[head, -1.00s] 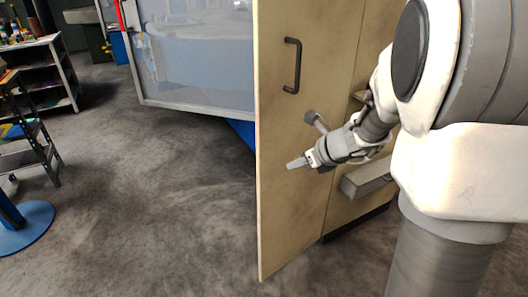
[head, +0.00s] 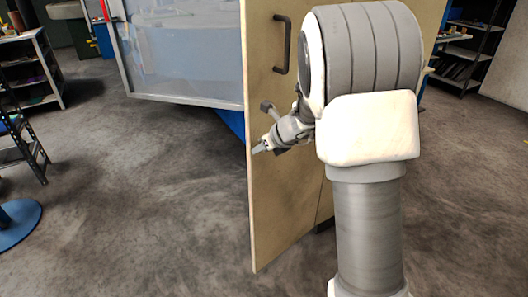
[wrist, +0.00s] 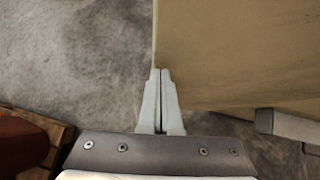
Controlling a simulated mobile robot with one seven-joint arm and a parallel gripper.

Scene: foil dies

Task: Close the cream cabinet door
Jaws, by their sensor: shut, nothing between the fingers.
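The cream cabinet door (head: 275,190) stands open in the middle of the head view, with a dark bar handle (head: 282,44) high on its face. My gripper (head: 256,150) is in front of the door face near its left free edge, below the handle. In the wrist view my gripper (wrist: 159,73) has its two fingers together and empty, with the tips by the edge of the door (wrist: 235,50). I cannot tell whether they touch it. My arm hides much of the cabinet.
A clear-sided case with a grey frame (head: 185,65) stands left of the door. Dark shelving (head: 460,50) is at the back right. A shelf unit (head: 30,75) and a blue round base (head: 15,216) are at the left. The floor (head: 150,200) in front is free.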

